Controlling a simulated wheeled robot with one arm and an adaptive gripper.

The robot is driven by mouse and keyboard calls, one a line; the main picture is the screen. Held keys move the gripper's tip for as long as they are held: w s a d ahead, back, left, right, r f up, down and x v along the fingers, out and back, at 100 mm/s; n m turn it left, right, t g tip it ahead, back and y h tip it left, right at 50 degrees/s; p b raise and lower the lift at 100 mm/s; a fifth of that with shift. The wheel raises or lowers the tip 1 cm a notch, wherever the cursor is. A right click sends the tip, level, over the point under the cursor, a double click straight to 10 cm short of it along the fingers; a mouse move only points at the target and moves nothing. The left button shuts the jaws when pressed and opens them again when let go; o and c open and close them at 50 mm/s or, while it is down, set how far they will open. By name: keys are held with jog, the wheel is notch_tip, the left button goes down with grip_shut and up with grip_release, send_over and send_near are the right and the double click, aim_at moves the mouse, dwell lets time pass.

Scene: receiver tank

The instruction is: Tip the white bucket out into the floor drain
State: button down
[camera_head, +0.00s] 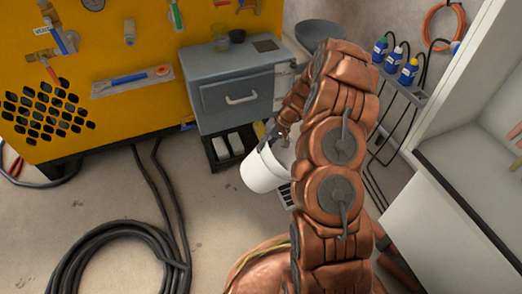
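The white bucket (262,173) is in the middle of the head view, below the grey drawer cabinet. It leans a little, with its open top towards the upper right. My gripper (268,142) is at the bucket's upper rim and appears shut on it, though the fingertips are small and partly hidden. The floor drain (286,196), a dark slotted grate, shows just right of and below the bucket. My arm hides part of the drain and the bucket's right side. The inside of the bucket is mostly hidden.
A yellow machine (120,50) and a grey drawer cabinet (236,88) stand behind. A black crate (225,146) sits beyond the bucket. A coiled black hose (125,232) lies on the left floor. A white cabinet (440,235) and blue plugs (408,71) are at right.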

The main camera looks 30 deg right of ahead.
jog(key=shift+s+d+r+t+y+b, duration=0.15)
jog(key=shift+d+r+y+b, duration=0.2)
jog(key=shift+r, duration=0.2)
jog(key=shift+s+d+r+t+y+b, duration=0.15)
jog(key=shift+d+r+y+b, duration=0.2)
jog(key=shift+r, duration=0.2)
jog(key=shift+w, duration=0.1)
jog(key=shift+s+d+r+t+y+b, duration=0.2)
jog(key=shift+s+d+r+y+b, duration=0.05)
jog(key=shift+d+r+y+b, duration=0.4)
jog(key=shift+s+d+r+t+y+b, duration=0.2)
jog(key=shift+d+r+y+b, duration=0.4)
jog(key=shift+r, duration=0.1)
